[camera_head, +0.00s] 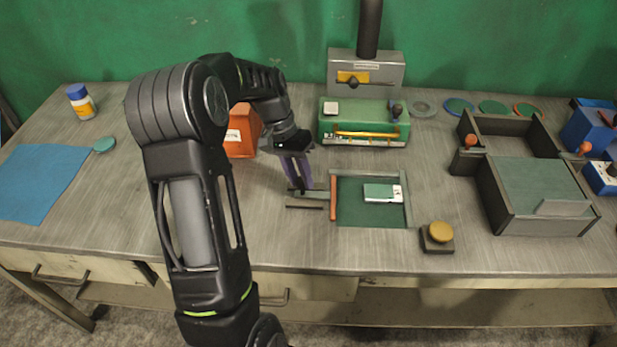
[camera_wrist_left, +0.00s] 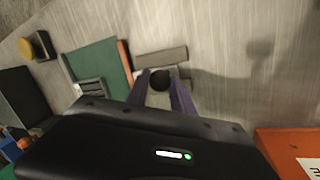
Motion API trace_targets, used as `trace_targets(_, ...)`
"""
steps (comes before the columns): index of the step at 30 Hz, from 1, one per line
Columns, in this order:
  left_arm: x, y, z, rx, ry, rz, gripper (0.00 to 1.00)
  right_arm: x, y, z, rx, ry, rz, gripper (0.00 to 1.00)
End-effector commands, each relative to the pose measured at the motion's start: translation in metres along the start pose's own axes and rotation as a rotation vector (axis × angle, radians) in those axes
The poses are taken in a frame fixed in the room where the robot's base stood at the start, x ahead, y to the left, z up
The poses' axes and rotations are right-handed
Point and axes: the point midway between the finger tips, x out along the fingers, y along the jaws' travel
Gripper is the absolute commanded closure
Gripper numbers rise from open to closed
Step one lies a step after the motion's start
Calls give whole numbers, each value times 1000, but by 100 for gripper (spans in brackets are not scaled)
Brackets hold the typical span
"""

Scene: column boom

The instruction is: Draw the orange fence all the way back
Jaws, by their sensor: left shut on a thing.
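The orange fence (camera_head: 333,198) is a thin upright bar along the left edge of a dark green square plate (camera_head: 365,215) on the bench. It also shows in the left wrist view (camera_wrist_left: 125,58), beside the green plate (camera_wrist_left: 97,62). My left gripper (camera_head: 299,190) is just left of the fence, with its purple fingers pointing down. In the left wrist view its fingers (camera_wrist_left: 160,82) are shut around a dark round knob (camera_wrist_left: 160,78) beside the fence. A small green-and-white block (camera_head: 380,192) lies on the plate, apart from the fence. My right gripper is in neither view.
A yellow-topped button box (camera_head: 437,238) stands at the plate's front right corner. A green machine block (camera_head: 362,123) stands behind the plate. An orange box (camera_head: 241,132) is behind my left arm. An open dark case (camera_head: 535,185) fills the right side. A blue mat (camera_head: 40,182) lies far left.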

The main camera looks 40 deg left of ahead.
Motion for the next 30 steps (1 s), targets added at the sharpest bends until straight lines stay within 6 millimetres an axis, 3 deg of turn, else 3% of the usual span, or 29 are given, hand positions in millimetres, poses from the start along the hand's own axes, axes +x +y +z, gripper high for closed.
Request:
trace_targets(2, -2, -5, 1, -4, 0, -8, 100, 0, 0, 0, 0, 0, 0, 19)
trace_targets(3, -2, -5, 1, -5, 0, -9, 71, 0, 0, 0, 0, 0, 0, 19)
trace_targets(11, -1, -4, 1, -4, 0, -7, 50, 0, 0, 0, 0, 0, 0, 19)
trace_targets(22, -6, -2, 0, -3, 1, -5, 50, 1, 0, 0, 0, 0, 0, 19)
trace_targets(30, -45, -3, 0, -4, 4, -7, 50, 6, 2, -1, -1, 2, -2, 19)
